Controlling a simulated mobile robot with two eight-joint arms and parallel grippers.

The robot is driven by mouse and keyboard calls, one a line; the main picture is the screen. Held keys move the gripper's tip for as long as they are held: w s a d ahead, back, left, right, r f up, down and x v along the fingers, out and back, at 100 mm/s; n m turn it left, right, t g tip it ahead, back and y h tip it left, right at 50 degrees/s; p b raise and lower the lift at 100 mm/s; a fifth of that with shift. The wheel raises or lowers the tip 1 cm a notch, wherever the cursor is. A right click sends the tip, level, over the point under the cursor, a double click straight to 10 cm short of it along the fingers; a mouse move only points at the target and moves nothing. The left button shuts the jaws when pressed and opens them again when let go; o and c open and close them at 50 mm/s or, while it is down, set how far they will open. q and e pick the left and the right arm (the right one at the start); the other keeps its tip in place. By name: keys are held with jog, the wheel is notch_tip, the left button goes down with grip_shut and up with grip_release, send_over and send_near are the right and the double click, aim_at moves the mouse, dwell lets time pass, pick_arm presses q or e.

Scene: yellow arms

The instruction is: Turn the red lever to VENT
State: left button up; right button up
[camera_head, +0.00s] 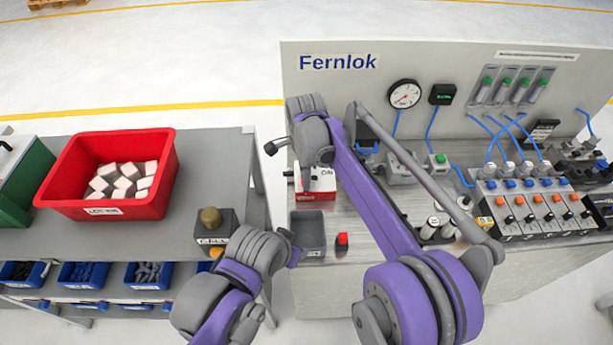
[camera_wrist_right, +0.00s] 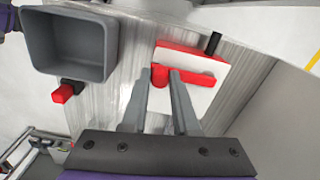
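A red bar with a rounded end (camera_wrist_right: 197,79), which looks like the red lever, lies across a white-topped unit in the right wrist view. The red and white unit (camera_head: 318,184) stands at the bench's left edge in the head view; no VENT marking is readable. My right gripper (camera_wrist_right: 161,78) points down over the unit. Its fingers are apart, with the rounded red end between their tips; I cannot tell whether they touch it. The head view hides these fingers behind my right wrist. My left gripper (camera_head: 293,256) is low, near the grey bin, with its fingers not visible.
The open grey bin (camera_head: 307,233) and a small red block with a black part (camera_head: 342,240) are beside the unit. A black rod (camera_wrist_right: 214,44) rises at the unit's edge. A red crate (camera_head: 106,201) stands on the left table. Gauge and valves fill the bench's right.

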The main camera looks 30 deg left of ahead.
jog(key=o, duration=0.4)
notch_tip(320, 180, up, 11)
jog(key=shift+f+p, duration=0.1)
jog(key=shift+p, duration=0.2)
dwell(0.3)
